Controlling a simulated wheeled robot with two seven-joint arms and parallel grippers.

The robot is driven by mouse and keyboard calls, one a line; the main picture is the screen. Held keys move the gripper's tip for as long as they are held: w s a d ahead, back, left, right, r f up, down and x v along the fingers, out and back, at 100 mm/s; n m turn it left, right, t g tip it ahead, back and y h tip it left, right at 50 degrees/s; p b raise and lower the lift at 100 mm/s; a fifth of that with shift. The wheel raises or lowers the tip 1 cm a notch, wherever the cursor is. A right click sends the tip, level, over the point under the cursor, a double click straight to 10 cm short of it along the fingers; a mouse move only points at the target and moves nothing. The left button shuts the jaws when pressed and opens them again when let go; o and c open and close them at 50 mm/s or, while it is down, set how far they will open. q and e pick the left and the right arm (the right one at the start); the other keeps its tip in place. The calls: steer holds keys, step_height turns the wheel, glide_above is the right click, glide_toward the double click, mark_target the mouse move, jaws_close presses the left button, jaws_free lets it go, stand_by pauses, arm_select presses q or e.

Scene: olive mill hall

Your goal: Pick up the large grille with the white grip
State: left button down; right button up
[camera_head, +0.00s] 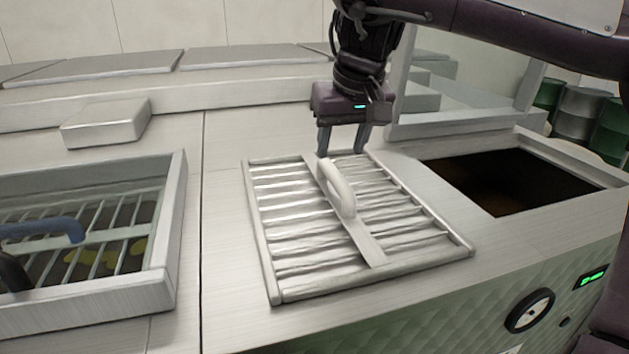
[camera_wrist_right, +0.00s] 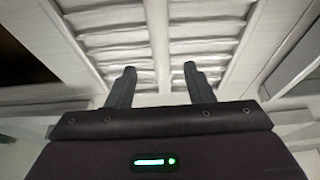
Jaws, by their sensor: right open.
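The large grille (camera_head: 283,262) lies flat on the metal counter, with pale slats and a central crossbar. Its white grip (camera_head: 340,190) arches up from the crossbar. My right gripper (camera_head: 342,150) is open, fingers pointing down, over the far edge of the grille, behind the white grip. Nothing is between its fingers. In the right wrist view my open fingers (camera_wrist_right: 160,82) point toward the slats and crossbar (camera_wrist_right: 158,40) of the grille; I cannot make out the white grip there. My left gripper is not in view.
A framed basin (camera_head: 175,230) at left holds another grille with a blue grip (camera_head: 45,230). A dark opening (camera_head: 510,178) lies right of the large grille. A metal block (camera_head: 105,122) sits at back left. A clear panel (camera_head: 465,85) stands behind the opening.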

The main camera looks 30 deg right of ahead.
mark_target(337, 173)
step_height(337, 173, down, 3)
steer(key=shift+d+r+p, duration=0.15)
steer(key=shift+p, duration=0.8)
steer(key=p+x, duration=0.1)
steer(key=x, duration=0.1)
steer(key=p+x, duration=0.1)
steer(key=x, duration=0.1)
steer(key=shift+w, duration=0.35)
steer(key=shift+f, duration=0.3)
steer(key=c, duration=0.5)
steer(key=shift+r, duration=0.1)
jaws_close()
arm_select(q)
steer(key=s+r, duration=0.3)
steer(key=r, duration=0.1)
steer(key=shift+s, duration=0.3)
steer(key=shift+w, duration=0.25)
